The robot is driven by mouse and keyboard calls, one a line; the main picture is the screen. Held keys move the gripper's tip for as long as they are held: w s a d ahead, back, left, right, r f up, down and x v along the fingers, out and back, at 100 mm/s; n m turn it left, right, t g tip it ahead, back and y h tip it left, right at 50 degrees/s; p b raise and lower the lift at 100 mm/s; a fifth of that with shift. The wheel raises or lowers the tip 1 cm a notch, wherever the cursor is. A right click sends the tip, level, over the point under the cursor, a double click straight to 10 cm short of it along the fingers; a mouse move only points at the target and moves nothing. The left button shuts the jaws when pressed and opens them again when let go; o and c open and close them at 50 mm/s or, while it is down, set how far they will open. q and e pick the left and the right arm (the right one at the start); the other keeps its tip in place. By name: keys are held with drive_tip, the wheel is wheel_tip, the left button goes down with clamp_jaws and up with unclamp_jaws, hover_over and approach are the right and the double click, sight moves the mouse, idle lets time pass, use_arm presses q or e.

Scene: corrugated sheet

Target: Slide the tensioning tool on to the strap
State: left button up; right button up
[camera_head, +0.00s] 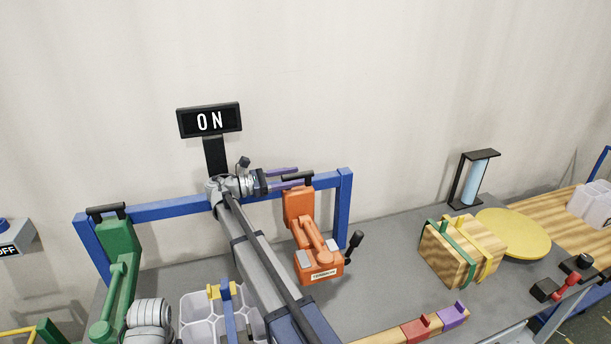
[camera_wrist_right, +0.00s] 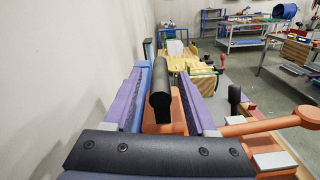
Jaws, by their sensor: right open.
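The orange tensioning tool (camera_head: 312,238) stands upright at the blue rack, with a label low on its front and a black handle (camera_head: 297,177) on top. My right gripper (camera_head: 299,176) is open at that handle, its purple fingers pointing right. In the right wrist view the black handle (camera_wrist_right: 160,92) lies between the two spread fingers (camera_wrist_right: 162,102), with no clear grip on it. The wood-patterned block (camera_head: 448,262) carries a green strap (camera_head: 446,243) and a yellow strap (camera_head: 479,243), well right of the tool. My left gripper is out of view.
A green tool (camera_head: 118,262) with a black handle stands at the rack's left end. The blue rack (camera_head: 343,207) is close around my right gripper. A clear divided bin (camera_head: 196,327) is in front. A yellow disc (camera_head: 513,233) lies behind the block. An ON sign (camera_head: 209,121) stands above.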

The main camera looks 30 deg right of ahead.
sight(305, 177)
drive_tip(key=shift+x, duration=2.2)
clamp_jaws()
